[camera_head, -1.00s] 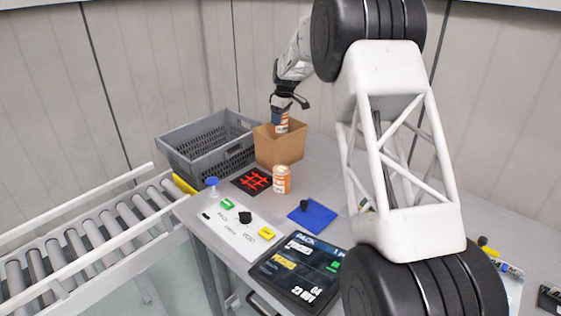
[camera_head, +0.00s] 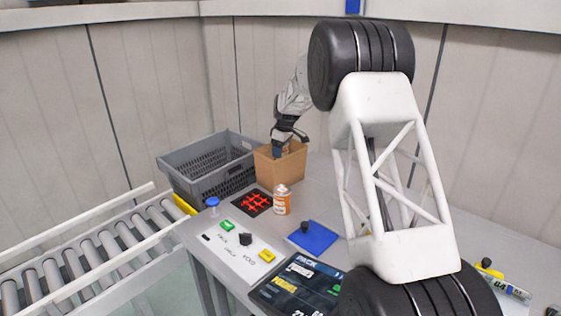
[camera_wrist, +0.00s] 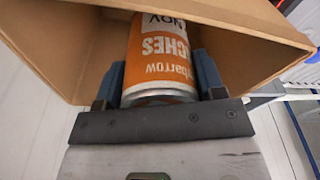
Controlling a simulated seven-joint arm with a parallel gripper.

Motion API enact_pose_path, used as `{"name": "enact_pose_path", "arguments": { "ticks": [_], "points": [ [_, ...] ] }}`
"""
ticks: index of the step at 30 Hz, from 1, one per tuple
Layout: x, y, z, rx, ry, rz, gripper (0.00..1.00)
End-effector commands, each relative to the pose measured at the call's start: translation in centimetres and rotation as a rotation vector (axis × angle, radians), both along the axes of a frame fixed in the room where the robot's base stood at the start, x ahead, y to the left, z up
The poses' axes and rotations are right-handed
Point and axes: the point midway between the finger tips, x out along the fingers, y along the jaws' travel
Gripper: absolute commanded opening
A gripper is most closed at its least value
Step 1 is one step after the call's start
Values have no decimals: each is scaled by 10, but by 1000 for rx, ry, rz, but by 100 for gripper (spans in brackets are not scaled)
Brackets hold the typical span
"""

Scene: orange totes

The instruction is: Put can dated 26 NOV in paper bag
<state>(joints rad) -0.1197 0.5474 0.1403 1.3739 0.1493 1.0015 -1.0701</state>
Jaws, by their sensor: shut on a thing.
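The brown paper bag (camera_head: 280,167) stands open on the table beside the grey crate. My gripper (camera_head: 284,150) reaches down into its opening. In the wrist view my gripper (camera_wrist: 162,85) is shut on an orange can (camera_wrist: 162,50), with a blue-padded finger on each side. The can is inside the bag (camera_wrist: 70,50) and its label reads "NOV" upside down, with the day number out of sight. Whether the can touches the bag's bottom is hidden.
A grey crate (camera_head: 180,180) stands left of the bag, by the roller conveyor (camera_head: 90,250). A black mat with red lines (camera_head: 252,202), a blue pad (camera_head: 312,238), a button panel (camera_head: 237,242) and a dark screen (camera_head: 295,285) lie in front.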

Motion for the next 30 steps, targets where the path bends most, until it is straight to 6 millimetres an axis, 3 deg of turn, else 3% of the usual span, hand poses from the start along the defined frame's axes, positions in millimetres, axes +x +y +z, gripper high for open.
{"name": "enact_pose_path", "arguments": {
  "ticks": [8,21,30],
  "points": [
    [0,0,-3,0,0,0,29],
    [0,0,-47,0,-1,0,29],
    [0,0,-49,0,-1,0,29]
  ]
}}
